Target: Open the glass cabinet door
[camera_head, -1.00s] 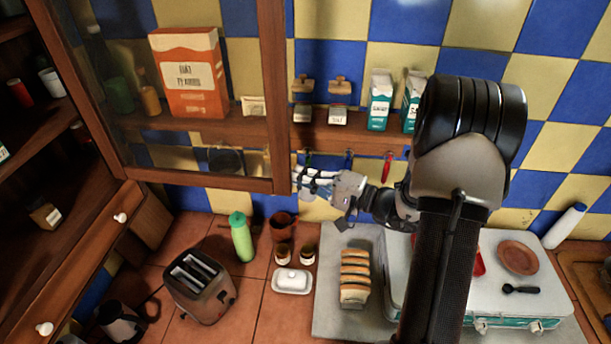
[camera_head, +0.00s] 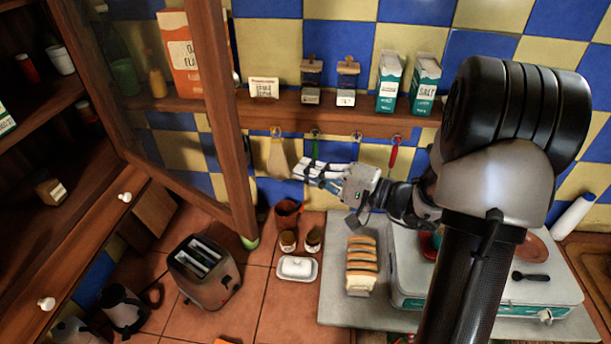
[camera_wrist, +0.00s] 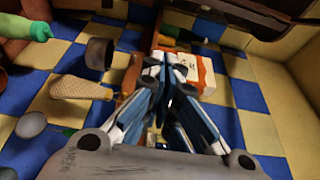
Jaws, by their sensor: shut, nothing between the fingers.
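The glass cabinet door (camera_head: 222,120) has a brown wooden frame around a clear pane and stands swung out from the dark cabinet (camera_head: 60,150) at the left of the head view. Its free edge faces right, and shelf items show through the glass. My gripper (camera_head: 308,172) is to the right of that free edge, with a gap between them in the picture, and points left. Its fingers are shut and empty. In the wrist view, the closed fingertips (camera_wrist: 172,72) lie in front of an orange box (camera_wrist: 200,75). I cannot pick out the door there for sure.
A wall shelf (camera_head: 375,122) with cartons and jars runs behind my gripper, with utensils hanging below. A toaster (camera_head: 203,268), butter dish (camera_head: 297,268), sliced bread (camera_head: 361,265) and stove (camera_head: 480,290) stand on the counter. Tiled counter (camera_head: 275,310) in front is partly free.

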